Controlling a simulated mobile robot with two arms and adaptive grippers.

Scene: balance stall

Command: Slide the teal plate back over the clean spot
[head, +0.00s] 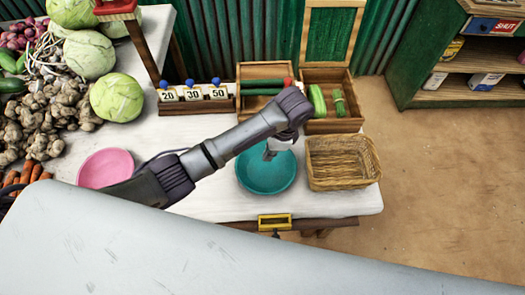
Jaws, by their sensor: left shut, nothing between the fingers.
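The teal plate (266,178) is round and lies on the white tabletop, left of the wicker basket. My left arm reaches in from the left, and its left gripper (269,156) points down over the far part of the plate. The gripper is shut with nothing held. I cannot tell whether the fingertips touch the plate. I cannot make out a clean spot on the tabletop; my arm hides part of the table around the plate. My right gripper is not in view.
A wicker basket (341,163) stands close to the plate's right. A pink plate (105,168) lies left, partly behind my arm. Wooden trays and weights tagged 20, 30 and 50 (193,93) line the back. Vegetables (45,120) fill the left. A yellow-framed drawer pull (274,222) marks the front edge.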

